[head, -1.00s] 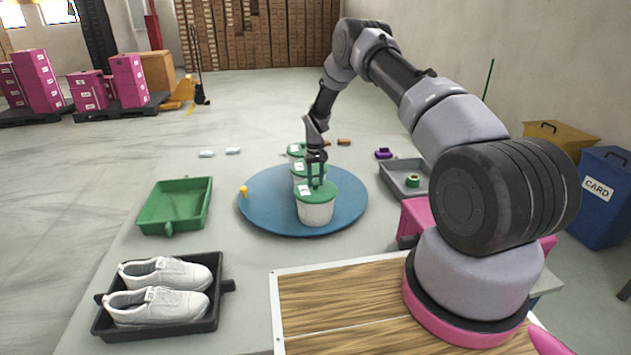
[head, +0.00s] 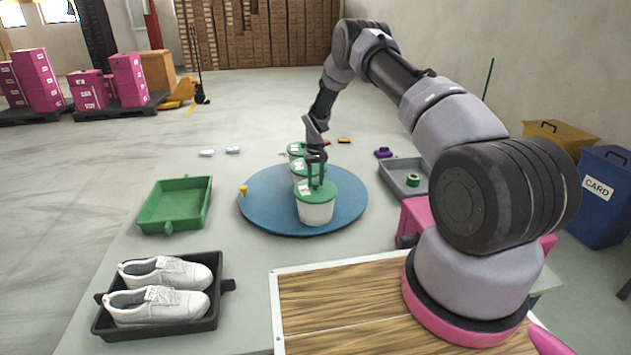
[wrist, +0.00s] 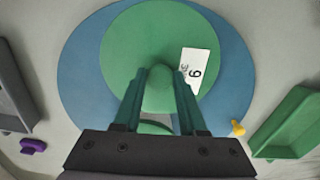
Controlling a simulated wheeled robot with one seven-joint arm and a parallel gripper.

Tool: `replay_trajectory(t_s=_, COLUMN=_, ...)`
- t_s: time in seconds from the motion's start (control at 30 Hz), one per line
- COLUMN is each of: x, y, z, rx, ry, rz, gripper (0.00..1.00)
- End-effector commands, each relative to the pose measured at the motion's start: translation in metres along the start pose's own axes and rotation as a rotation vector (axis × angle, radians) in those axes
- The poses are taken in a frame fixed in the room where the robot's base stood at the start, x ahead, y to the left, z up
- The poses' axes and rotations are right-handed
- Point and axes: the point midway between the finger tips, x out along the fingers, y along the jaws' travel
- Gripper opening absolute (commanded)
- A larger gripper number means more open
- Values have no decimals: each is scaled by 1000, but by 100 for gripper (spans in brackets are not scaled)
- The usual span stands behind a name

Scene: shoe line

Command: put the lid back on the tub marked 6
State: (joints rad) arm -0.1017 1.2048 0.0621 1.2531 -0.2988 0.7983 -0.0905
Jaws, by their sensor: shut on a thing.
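The near white tub (head: 316,214) stands upright on a blue round turntable (head: 260,215). A green lid (head: 328,193) with a round knob lies over its mouth and looks level; I cannot tell whether it is fully pressed down. In the wrist view the lid (wrist: 130,55) carries a white label (wrist: 194,72) with a figure that reads as 6. My gripper (head: 317,184) is shut on the lid's knob (wrist: 159,92), one finger on each side. The fingers hide part of the lid. Two more green-lidded white tubs (head: 296,149) stand behind on the turntable, partly hidden.
A yellow peg (head: 243,190) is at the turntable's left edge. A green tray (head: 176,205) and a black tray (head: 226,285) with white shoes (head: 160,290) are left. A grey tray (head: 398,178) with a green roll and a purple thing (head: 383,153) are right.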

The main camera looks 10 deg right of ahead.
Motion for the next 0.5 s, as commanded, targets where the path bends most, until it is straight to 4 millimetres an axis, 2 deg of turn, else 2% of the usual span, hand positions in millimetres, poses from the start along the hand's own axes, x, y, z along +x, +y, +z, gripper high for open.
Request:
replay_trajectory(t_s=0.23, x=0, y=0, z=0, rx=0, ry=0, rz=0, gripper=0)
replay_trajectory(t_s=0.27, x=0, y=0, z=0, rx=0, ry=0, rz=0, gripper=52)
replay_trajectory(t_s=0.3, x=0, y=0, z=0, rx=0, ry=0, rz=0, gripper=67)
replay_trajectory(t_s=0.33, x=0, y=0, z=0, rx=0, ry=0, rz=0, gripper=76)
replay_trajectory(t_s=0.5, x=0, y=0, z=0, rx=0, ry=0, rz=0, gripper=76)
